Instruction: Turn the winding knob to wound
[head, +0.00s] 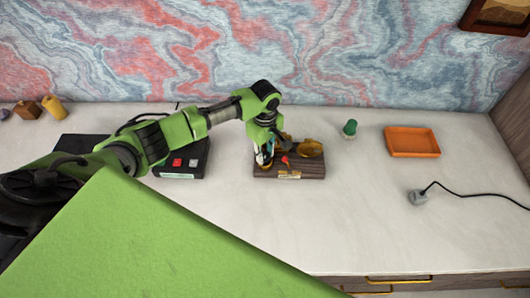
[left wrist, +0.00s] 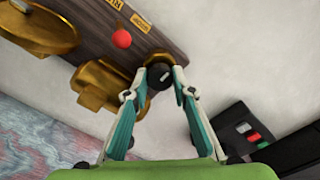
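The winding knob (left wrist: 160,76) is a black round knob with a white mark, on a brass mount at the edge of a dark wooden board (head: 312,165). My left gripper (head: 264,158) is at the left end of the board and hides the knob in the head view. In the left wrist view its two teal-padded fingers (left wrist: 157,82) stand on either side of the knob, their tips close to it. I cannot tell whether they press on it. My right gripper is not in view.
The board also carries a red ball-shaped part (left wrist: 121,39) and brass parts (left wrist: 101,85). A black box with red and white buttons (head: 185,164) stands to its left. To its right are a small green object (head: 350,128), an orange tray (head: 412,141) and a corded grey item (head: 418,197). The front desktop is clear.

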